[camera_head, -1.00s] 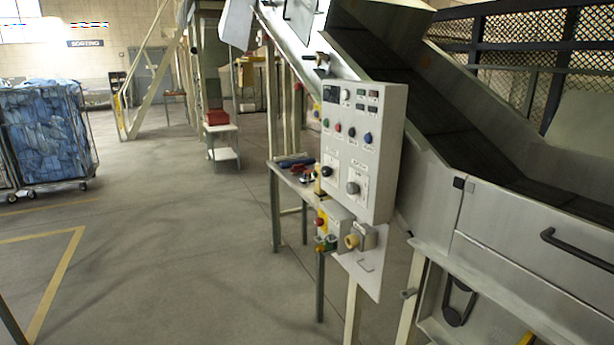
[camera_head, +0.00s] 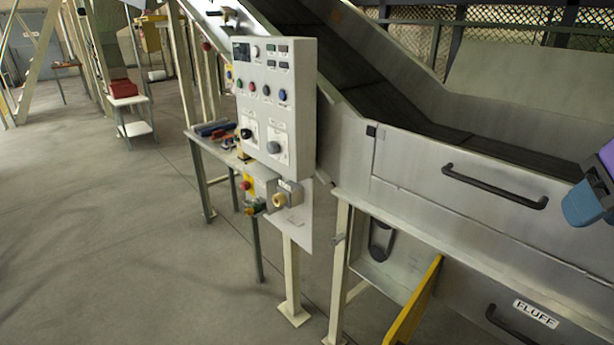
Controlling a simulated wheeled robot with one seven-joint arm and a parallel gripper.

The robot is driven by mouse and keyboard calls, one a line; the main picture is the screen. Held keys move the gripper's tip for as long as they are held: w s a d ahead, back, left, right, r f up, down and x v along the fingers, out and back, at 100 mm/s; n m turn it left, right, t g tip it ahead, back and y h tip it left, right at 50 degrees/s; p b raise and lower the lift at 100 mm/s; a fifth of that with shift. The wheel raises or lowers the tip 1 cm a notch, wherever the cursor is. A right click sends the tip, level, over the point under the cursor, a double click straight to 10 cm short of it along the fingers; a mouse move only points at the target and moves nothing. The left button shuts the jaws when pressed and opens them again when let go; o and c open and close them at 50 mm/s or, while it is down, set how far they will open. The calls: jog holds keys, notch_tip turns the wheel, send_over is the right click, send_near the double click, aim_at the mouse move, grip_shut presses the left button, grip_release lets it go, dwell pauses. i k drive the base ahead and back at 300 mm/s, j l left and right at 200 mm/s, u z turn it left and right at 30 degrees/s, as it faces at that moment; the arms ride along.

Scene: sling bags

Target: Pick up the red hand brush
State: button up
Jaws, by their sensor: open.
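I cannot clearly make out a red hand brush. A narrow bench (camera_head: 203,143) stands behind the control panel, and several small dark, blue and red items lie on it. One small red item (camera_head: 217,134) is among them, too small and partly crowded to tell its shape. My gripper cannot be made out in this view. Only a blue and purple part shows at the right edge, cut off by the frame, and I cannot tell what it belongs to.
A grey control panel (camera_head: 276,75) with buttons and knobs stands in front of the bench's right end. A metal conveyor (camera_head: 425,165) fills the right side. A red bin (camera_head: 123,88) sits on a white stand (camera_head: 136,129) farther back. The floor at left is open.

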aim_at(217, 136)
jog(key=k+j, duration=0.1)
jog(key=j, duration=0.3)
jog(key=k+j, duration=0.1)
jog(key=j, duration=0.35)
jog(key=k+j, duration=0.15)
jog(key=j, duration=0.25)
jog(key=i+j, duration=0.1)
jog(key=j, duration=0.35)
jog(key=i+j, duration=0.15)
jog(key=j, duration=0.35)
jog(key=i+j, duration=0.1)
jog(key=j, duration=0.35)
jog(key=i+j, duration=0.1)
jog(key=j, duration=0.35)
jog(key=i+j, duration=1.6)
jog(key=i, duration=0.3)
jog(key=i+j, duration=0.15)
jog(key=i, duration=0.35)
jog(key=i+j, duration=0.15)
jog(key=i, duration=0.3)
jog(key=i+j, duration=0.15)
jog(key=i, duration=0.3)
jog(key=i+l, duration=0.1)
jog(key=i, duration=0.25)
